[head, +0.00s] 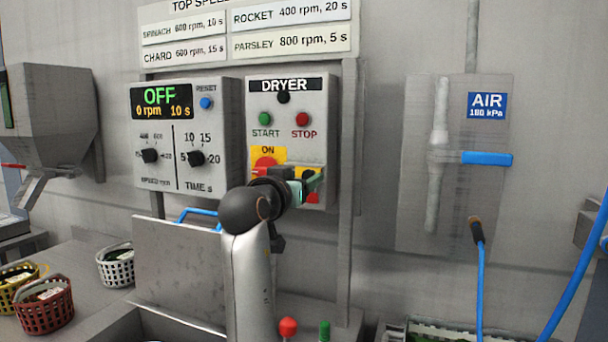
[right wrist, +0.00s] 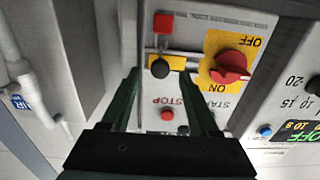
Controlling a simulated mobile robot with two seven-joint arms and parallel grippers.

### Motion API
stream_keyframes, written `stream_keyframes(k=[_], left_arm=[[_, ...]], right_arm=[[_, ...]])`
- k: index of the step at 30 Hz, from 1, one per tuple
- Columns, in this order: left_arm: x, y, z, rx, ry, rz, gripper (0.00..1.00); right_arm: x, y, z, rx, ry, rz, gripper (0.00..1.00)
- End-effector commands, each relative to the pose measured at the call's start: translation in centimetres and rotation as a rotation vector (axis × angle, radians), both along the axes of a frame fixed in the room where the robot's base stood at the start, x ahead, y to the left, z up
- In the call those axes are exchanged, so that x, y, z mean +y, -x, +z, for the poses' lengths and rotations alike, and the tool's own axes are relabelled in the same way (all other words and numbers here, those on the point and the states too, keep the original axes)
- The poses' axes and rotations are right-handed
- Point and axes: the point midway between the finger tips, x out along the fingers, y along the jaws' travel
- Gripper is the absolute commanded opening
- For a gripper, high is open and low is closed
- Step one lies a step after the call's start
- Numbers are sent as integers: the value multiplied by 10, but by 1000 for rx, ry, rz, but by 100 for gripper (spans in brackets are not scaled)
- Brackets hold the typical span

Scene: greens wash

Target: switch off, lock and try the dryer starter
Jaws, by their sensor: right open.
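The dryer starter box (head: 317,98) is on the panel, with a green START button (head: 265,118) and a red STOP button (head: 302,119). Its red rotary switch (right wrist: 230,67) sits on a yellow plate marked ON and OFF; the handle's exact setting is unclear. Beside it is a black knob (right wrist: 160,68) on a yellow strip and metal bar, with a red square (right wrist: 163,22) beyond. My right gripper (right wrist: 160,78) is open, its fingers either side of the knob in the picture; contact is unclear. In the head view this gripper (head: 309,186) hides the box's lower part. My left gripper is out of view.
The control box (head: 185,185) left of the starter reads OFF, 0 rpm, 10 s. A metal post (head: 347,240) runs beside the starter. The air panel (head: 412,200) with a blue lever (head: 486,158) is to the right. Baskets (head: 45,310) stand at lower left.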

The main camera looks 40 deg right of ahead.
Motion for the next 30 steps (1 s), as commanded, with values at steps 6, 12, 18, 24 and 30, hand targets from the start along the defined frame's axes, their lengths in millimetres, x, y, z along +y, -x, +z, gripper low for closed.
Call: stream_keyframes(k=[6,12,18,24,30], left_arm=[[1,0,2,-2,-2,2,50],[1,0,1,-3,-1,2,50],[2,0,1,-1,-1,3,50],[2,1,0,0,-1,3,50],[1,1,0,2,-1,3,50]], right_arm=[[-13,-6,0,0,0,0,61],[-13,-7,0,-1,0,0,61],[-13,-6,0,0,0,0,44],[-13,-7,0,0,0,0,22],[-13,-6,0,0,-1,0,0]])
